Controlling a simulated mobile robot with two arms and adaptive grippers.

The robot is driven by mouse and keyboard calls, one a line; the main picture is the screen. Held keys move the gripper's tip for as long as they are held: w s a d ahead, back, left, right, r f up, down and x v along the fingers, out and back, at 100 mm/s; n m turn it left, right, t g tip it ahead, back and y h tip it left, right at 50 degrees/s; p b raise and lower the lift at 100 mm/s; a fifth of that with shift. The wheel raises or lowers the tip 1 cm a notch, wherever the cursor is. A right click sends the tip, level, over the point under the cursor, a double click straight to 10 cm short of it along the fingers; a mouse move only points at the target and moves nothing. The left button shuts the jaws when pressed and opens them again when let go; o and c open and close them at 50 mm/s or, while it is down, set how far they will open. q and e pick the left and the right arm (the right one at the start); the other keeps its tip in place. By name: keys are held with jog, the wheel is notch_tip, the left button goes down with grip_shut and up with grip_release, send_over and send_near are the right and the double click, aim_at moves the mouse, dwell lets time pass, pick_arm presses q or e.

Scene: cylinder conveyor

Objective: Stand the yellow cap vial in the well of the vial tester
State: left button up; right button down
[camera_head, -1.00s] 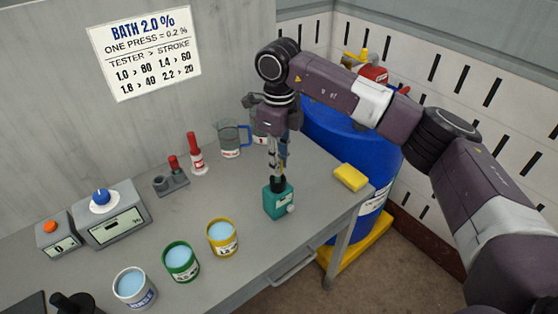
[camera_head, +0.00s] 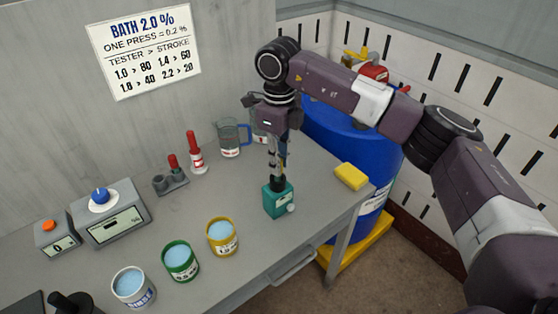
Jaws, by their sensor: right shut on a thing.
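No yellow cap vial can be made out in the head view. A grey box (camera_head: 112,222) with a % display stands at the left of the bench and looks like the vial tester. A blue round part sits in a white ring on its top. My right gripper (camera_head: 277,179) points straight down and is shut on the black top (camera_head: 276,185) of a teal box (camera_head: 278,202), well to the right of the tester. The fingers partly hide that black top. My left gripper is not in view.
A small rack (camera_head: 170,184) holds a red-capped piece beside a red-and-white bottle (camera_head: 196,157). White, green and yellow cups (camera_head: 222,238) of blue liquid line the front. A jug (camera_head: 230,139) stands behind; a yellow sponge (camera_head: 350,176) lies right, near a blue drum (camera_head: 345,130).

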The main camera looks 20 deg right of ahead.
jog(key=c, duration=1.7)
grip_release()
notch_tip(320, 180, up, 12)
